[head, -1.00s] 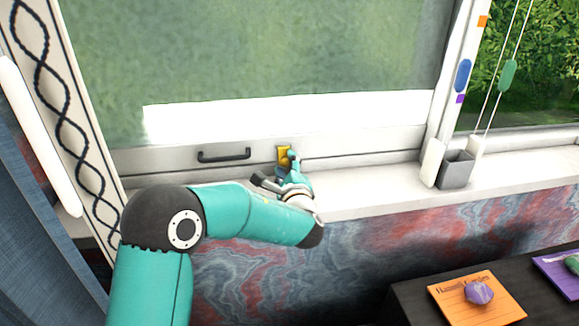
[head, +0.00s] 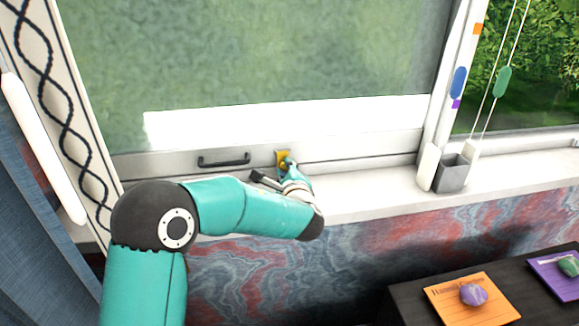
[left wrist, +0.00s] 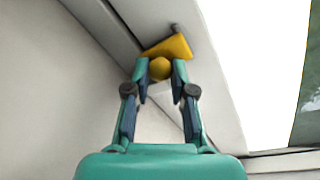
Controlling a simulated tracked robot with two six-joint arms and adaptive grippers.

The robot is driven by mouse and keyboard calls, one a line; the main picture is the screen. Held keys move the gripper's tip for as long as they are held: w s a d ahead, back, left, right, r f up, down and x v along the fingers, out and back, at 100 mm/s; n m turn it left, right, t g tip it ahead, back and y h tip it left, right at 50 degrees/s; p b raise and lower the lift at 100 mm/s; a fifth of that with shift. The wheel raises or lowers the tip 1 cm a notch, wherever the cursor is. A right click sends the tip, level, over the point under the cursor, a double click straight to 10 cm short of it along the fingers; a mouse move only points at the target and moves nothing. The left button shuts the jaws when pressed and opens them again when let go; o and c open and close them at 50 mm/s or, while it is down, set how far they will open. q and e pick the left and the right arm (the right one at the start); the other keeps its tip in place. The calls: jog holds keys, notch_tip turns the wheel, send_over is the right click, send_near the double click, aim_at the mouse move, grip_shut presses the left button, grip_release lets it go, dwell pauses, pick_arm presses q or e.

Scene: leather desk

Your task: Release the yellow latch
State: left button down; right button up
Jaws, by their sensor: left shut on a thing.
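The yellow latch (head: 282,157) sits on the bottom rail of the window sash, to the right of the dark handle. In the left wrist view the latch shows as a yellow plate (left wrist: 168,48) with a round yellow knob (left wrist: 160,68) in front of it. My left gripper (head: 287,166) is at the latch. In the left wrist view its two fingertips (left wrist: 160,70) are on either side of the knob and shut on it. In the head view the gripper partly hides the latch's lower part. My right gripper is not in view.
A dark handle (head: 223,159) is on the same rail. The white sill (head: 375,196) runs below. A grey cup (head: 452,176) stands on the sill at right. A dark desk (head: 412,299) with an orange card (head: 450,300) is at lower right.

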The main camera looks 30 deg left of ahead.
aim_at(285, 150)
pick_arm(q)
notch_tip(285, 150, up, 5)
jog(key=g+h+p, duration=0.2)
jog(key=g+p, duration=0.1)
jog(key=p, duration=0.7)
jog(key=g+h+p, duration=0.3)
jog(key=g+p, duration=0.1)
jog(key=p, duration=0.5)
jog(key=shift+a+r+p, duration=0.15)
jog(key=shift+p, duration=0.25)
jog(key=shift+g+h, duration=0.5)
jog(key=shift+w+a+r+g+h+p, duration=0.1)
jog(key=shift+w+g+h+p, duration=0.05)
jog(key=shift+g+h+p, duration=0.3)
jog(key=shift+w+a+r+g+h, duration=0.15)
jog(key=shift+g+h, duration=0.2)
jog(key=shift+g, duration=0.2)
jog(key=shift+w+a+r+g+h, duration=0.15)
jog(key=shift+g+h, duration=0.15)
jog(key=shift+g, duration=0.2)
jog(key=shift+a+r+g+h, duration=0.1)
jog(key=shift+r+g+h, duration=0.2)
jog(key=shift+g+h, duration=0.15)
jog(key=c, duration=1)
grip_release()
jog(key=shift+f, duration=0.1)
